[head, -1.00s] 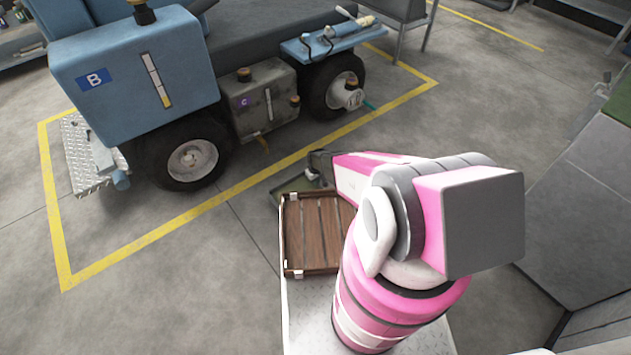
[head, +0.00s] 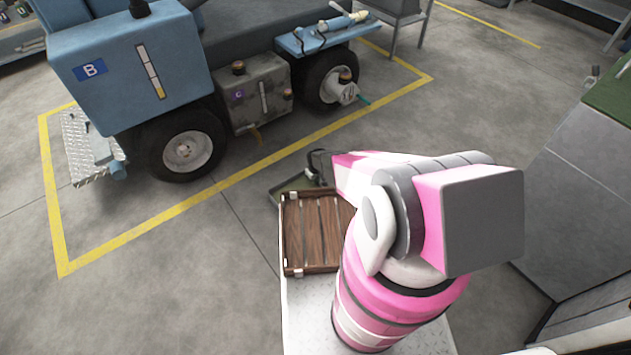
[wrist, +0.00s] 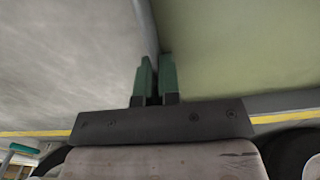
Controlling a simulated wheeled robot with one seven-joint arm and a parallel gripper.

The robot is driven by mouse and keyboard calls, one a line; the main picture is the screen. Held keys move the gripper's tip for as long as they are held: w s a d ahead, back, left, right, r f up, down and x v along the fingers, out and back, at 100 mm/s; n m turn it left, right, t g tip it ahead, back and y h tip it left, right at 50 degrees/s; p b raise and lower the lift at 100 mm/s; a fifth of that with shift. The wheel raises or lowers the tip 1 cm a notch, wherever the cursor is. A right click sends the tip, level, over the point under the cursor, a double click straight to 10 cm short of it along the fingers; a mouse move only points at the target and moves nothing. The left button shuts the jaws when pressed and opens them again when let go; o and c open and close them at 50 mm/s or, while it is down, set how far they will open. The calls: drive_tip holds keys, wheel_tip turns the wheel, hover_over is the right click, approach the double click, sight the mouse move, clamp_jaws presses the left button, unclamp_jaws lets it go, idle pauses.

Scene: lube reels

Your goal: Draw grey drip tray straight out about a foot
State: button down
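The drip tray (head: 290,186) looks shallow and grey-green. In the head view it lies low over the floor, just beyond the wooden crate on my deck, partly hidden by my arm and the crate. My gripper (head: 316,168) is at its far right side. In the wrist view the tray's olive-coloured face (wrist: 235,55) fills the right, and its thin edge runs down between the two green fingers (wrist: 156,80). The fingers are close together and appear shut on that edge. The fingertips are small and dark in the head view.
The blue service vehicle (head: 130,70) stands beyond a yellow floor line (head: 180,220), with a grey tank (head: 255,92) between its wheels. Bare floor separates tray and line. The wooden crate (head: 318,232) sits on my deck. A grey bench (head: 590,170) stands at right.

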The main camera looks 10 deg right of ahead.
drive_tip(key=c, duration=1.2)
unclamp_jaws()
drive_tip(key=shift+s+f, duration=0.3)
drive_tip(key=shift+s, duration=0.1)
drive_tip(key=shift+c, duration=0.2)
drive_tip(key=r, duration=0.7)
drive_tip(key=shift+w+r, duration=0.2)
drive_tip(key=shift+r, duration=0.2)
drive_tip(key=shift+w+r, duration=0.15)
drive_tip(key=shift+r, duration=0.25)
drive_tip(key=s+d+r+m, duration=0.2)
drive_tip(key=s+r, duration=0.3)
drive_tip(key=r, duration=0.9)
drive_tip(key=s+d+r+m, duration=0.2)
drive_tip(key=s+d+r, duration=0.2)
drive_tip(key=r, duration=1)
drive_tip(key=s+d+r+m, duration=0.2)
drive_tip(key=s+r, duration=0.5)
drive_tip(key=r, duration=0.7)
drive_tip(key=shift+s+d+r, duration=0.15)
drive_tip(key=shift+d+r, duration=0.05)
drive_tip(key=shift+d, duration=0.65)
